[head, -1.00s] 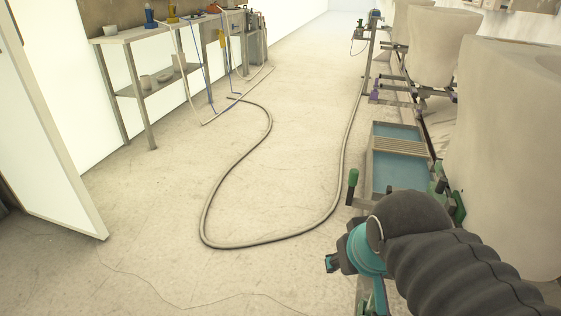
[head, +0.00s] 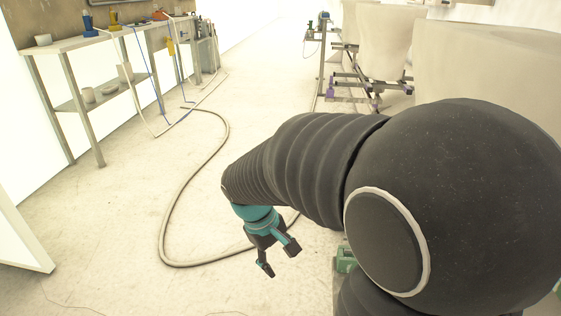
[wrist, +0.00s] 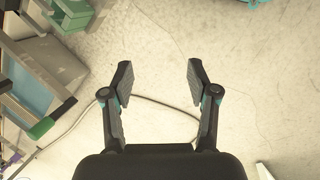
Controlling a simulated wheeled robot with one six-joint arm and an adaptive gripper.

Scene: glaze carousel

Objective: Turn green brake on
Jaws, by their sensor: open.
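A green-ended lever (wrist: 40,128), which looks like the green brake handle, shows at the left of the wrist view beside a blue tray. I cannot tell its setting. A green block (wrist: 74,12) sits at the top left of that view. In the head view my arm hides most of this area; only a green part (head: 345,260) shows below the arm. My gripper (head: 280,258) is open and empty, with its fingers pointing down over the floor, left of the green part. In the wrist view my gripper (wrist: 159,70) has bare floor between its fingers, right of the lever.
A grey hose (head: 163,225) loops over the floor. A workbench (head: 62,45) with a lower shelf stands at the left. Large pale vessels (head: 383,40) on frames line the right. The blue tray (wrist: 25,85) lies left of my gripper. Open floor lies in the middle.

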